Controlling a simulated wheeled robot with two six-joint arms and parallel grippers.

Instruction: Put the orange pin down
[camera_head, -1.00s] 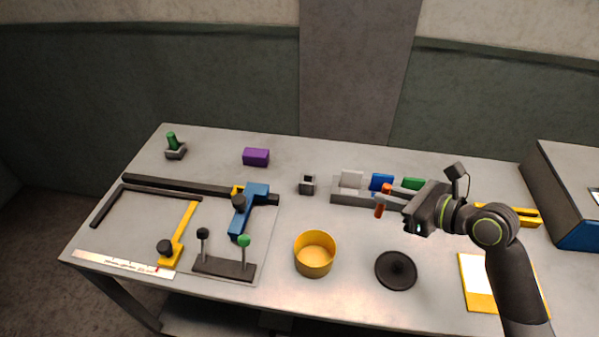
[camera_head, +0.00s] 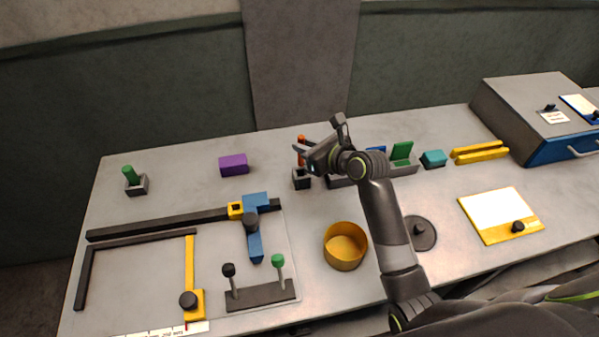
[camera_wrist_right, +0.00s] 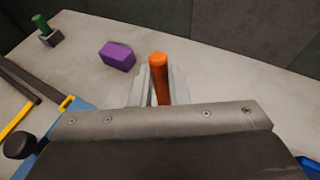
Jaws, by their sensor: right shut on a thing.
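The orange pin (camera_head: 301,151) stands upright between the fingers of my right gripper (camera_head: 303,147). In the right wrist view, the pin (camera_wrist_right: 159,78) shows between two pale fingers (camera_wrist_right: 157,88), which are shut on it. A small dark grey block with a square hole (camera_head: 301,179) sits on the table just below the pin in the head view. The pin's lower end is partly hidden by the gripper, and I cannot tell if it touches the block. My left gripper is not in view.
A purple block (camera_head: 233,164) lies to the left, and a green pin in a grey holder (camera_head: 131,181) stands farther left. A grey tray (camera_head: 403,168) is to the right, partly behind my arm. A yellow bowl (camera_head: 345,247) stands nearer the front.

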